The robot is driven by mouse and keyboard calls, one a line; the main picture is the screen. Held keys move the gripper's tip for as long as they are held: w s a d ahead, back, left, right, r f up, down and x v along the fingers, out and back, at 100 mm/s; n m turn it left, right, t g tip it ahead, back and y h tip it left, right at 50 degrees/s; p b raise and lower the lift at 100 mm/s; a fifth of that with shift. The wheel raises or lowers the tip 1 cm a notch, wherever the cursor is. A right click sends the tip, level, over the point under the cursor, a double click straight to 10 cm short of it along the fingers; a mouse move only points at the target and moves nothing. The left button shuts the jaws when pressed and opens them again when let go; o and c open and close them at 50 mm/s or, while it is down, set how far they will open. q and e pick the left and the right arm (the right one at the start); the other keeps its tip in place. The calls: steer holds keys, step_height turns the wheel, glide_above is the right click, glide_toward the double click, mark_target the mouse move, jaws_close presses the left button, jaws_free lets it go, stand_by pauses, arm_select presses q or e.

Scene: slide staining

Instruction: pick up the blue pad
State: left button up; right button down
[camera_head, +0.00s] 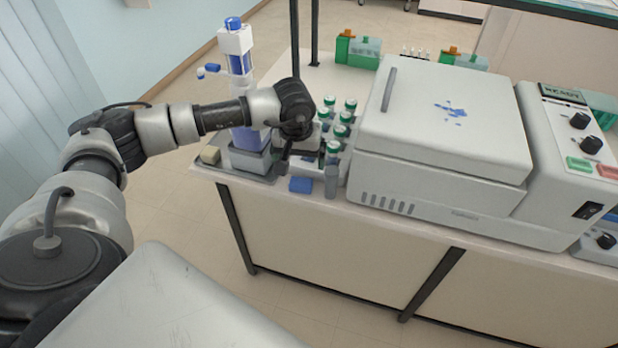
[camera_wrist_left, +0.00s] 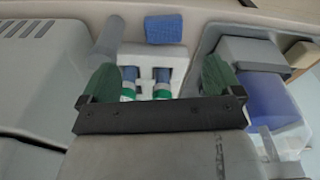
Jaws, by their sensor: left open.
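The blue pad (camera_head: 300,185) lies flat on the bench near its front edge, left of a grey-capped tube. In the left wrist view the blue pad (camera_wrist_left: 164,29) is a small textured rectangle at the top, beyond the fingertips. My left gripper (camera_head: 284,160) is above the bench, just behind and a little left of the pad, apart from it. In the left wrist view my left gripper (camera_wrist_left: 160,77) has its two fingers wide apart with nothing held; vials in a white rack show between and below them. My right gripper is not in view.
Green-capped vials (camera_head: 333,147) stand close to the right of my gripper. A large white centrifuge-like machine (camera_head: 440,130) fills the right. A blue and white device (camera_head: 250,160) stands on a tray at left, beside a beige block (camera_head: 210,155).

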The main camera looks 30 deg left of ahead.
mark_target(301, 182)
arm_select(q)
steer(key=shift+w+a+f, duration=0.3)
steer(key=shift+w+f, duration=0.15)
steer(key=shift+f, duration=0.05)
step_height(301, 182, down, 2)
steer(key=shift+s+f+p, duration=0.15)
steer(key=shift+p, duration=0.45)
steer(key=shift+f, duration=0.7)
steer(key=f, duration=0.2)
steer(key=w+f+p, duration=0.1)
steer(key=f, duration=0.1)
steer(key=shift+a+f, duration=0.15)
steer(key=shift+f, duration=0.6)
steer(key=c, duration=1)
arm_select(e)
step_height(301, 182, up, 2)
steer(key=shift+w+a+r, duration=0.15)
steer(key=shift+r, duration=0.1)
arm_select(q)
step_height(301, 182, up, 9)
steer(key=shift+r+b, duration=0.1)
steer(key=shift+b, duration=1.15)
steer(key=shift+r, duration=0.45)
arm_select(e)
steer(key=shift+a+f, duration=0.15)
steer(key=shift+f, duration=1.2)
